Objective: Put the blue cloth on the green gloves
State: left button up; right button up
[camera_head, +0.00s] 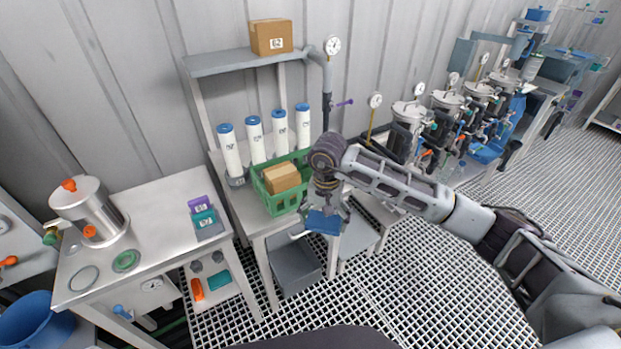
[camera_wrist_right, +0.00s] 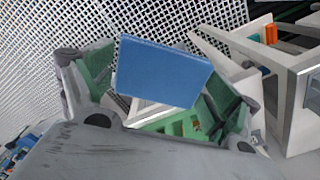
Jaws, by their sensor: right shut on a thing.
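The blue cloth (camera_head: 323,222) is a flat, folded rectangle. My right gripper (camera_head: 326,208) is shut on it and holds it in the air, in front of the green crate. In the right wrist view the cloth (camera_wrist_right: 162,72) spreads flat between the fingers of my right gripper (camera_wrist_right: 158,95). A folded teal-green item (camera_head: 219,280), which looks like the green gloves, lies on the low shelf of the left table, beside an orange item (camera_head: 197,289). It is apart from the cloth, to its lower left. My left gripper is not in view.
A green crate (camera_head: 287,203) holding a cardboard box (camera_head: 281,177) stands on the middle bench, before several white cylinders. A grey bin (camera_head: 297,268) sits below. The left table (camera_head: 150,221) carries a steel pot (camera_head: 88,207) and purple and teal packs. Grating floor (camera_head: 400,300) lies open in front.

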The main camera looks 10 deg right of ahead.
jog(key=m, duration=0.1)
jog(key=w+d+m, duration=0.1)
jog(key=shift+r+m, duration=0.3)
jog(key=shift+m, duration=0.1)
jog(key=shift+w+d+m, duration=0.15)
jog(key=shift+d+m, duration=0.05)
jog(key=shift+m, duration=0.2)
jog(key=shift+w+d+m, duration=0.1)
jog(key=shift+m, duration=0.3)
jog(key=shift+w+d+m, duration=0.1)
jog(key=shift+d+m, duration=0.15)
jog(key=shift+m, duration=0.85)
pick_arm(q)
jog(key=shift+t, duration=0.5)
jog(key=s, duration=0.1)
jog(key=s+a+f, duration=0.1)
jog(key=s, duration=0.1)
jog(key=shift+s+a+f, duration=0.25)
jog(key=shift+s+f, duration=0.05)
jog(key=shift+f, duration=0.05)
pick_arm(e)
jog(key=shift+m, duration=0.6)
jog(key=shift+m, duration=0.5)
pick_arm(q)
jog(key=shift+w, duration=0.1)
